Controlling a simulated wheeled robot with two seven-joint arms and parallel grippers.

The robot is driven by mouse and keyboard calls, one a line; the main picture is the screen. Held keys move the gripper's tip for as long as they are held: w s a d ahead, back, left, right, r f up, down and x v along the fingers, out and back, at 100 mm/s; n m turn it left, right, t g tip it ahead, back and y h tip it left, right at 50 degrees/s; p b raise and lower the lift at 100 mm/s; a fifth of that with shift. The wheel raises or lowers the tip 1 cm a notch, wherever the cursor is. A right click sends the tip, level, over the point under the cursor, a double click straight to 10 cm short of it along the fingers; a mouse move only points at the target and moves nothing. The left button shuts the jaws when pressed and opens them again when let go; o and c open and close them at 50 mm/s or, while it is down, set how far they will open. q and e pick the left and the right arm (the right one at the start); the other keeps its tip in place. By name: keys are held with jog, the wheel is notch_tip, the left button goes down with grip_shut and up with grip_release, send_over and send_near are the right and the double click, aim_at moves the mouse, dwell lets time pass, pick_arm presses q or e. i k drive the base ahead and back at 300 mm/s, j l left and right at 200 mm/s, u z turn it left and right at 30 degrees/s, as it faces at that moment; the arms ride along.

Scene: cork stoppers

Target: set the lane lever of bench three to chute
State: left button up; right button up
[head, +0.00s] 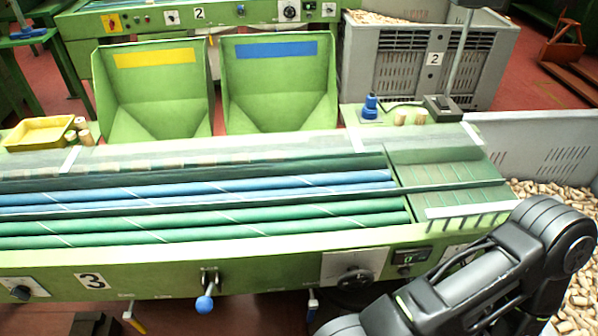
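A lever with a blue ball knob (205,303) hangs down from a metal bracket on that panel, left of centre. My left gripper is not in view.
A black knob on a pale plate (354,277) and a small display (410,256) sit right of the ball lever. Blue and green rollers (200,190) run along the top. Two green chutes (278,85) stand behind. A crate of corks (560,140) is at right.

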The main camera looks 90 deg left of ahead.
aim_at(204, 305)
jog(key=i, duration=0.45)
jog(key=u, duration=4.55)
jog(key=z, duration=2.5)
jog(key=u, duration=0.4)
